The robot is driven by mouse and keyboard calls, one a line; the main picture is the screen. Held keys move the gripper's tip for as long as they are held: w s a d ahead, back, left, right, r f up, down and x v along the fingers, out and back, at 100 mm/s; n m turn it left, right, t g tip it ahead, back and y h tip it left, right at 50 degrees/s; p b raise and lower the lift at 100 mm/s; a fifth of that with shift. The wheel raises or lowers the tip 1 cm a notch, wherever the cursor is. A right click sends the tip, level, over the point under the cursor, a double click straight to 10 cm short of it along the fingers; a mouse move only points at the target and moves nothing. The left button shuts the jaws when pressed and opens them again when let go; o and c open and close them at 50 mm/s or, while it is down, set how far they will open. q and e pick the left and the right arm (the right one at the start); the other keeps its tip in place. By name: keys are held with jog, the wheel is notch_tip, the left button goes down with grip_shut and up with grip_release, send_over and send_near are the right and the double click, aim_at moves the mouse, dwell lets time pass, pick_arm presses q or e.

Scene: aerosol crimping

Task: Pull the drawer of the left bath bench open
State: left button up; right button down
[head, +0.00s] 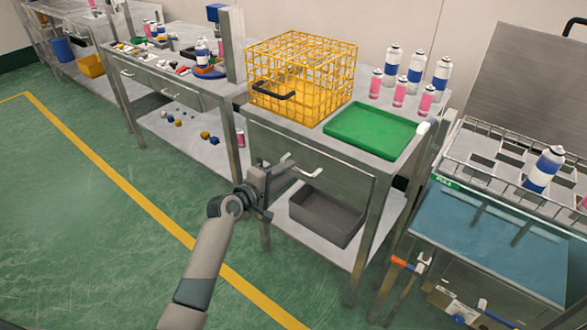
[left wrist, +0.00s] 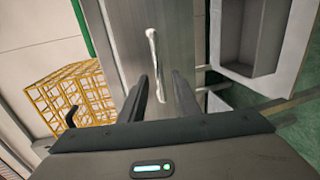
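The bath bench (head: 392,165) is a steel table with a drawer (head: 330,175) under its top. The drawer front looks closed, with a pale bar handle (head: 303,167). In the left wrist view the handle (left wrist: 153,60) stands lengthwise on the drawer front (left wrist: 180,40). My left gripper (head: 285,172) is at the drawer's left part, close to the handle. In the left wrist view its two dark fingers (left wrist: 163,95) are apart, with the handle's near end appearing between them. Whether they touch it cannot be told. My right gripper is not in view.
A yellow wire basket (head: 300,80) and green tray (head: 372,130) sit on the bench top, with several cans behind. A grey bin (head: 325,215) is on the lower shelf. A water bath (head: 490,240) stands right. Green floor (head: 90,200) is free at left.

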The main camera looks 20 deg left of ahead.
aim_at(294, 168)
pick_arm(q)
jog(key=shift+x, duration=2.05)
grip_shut()
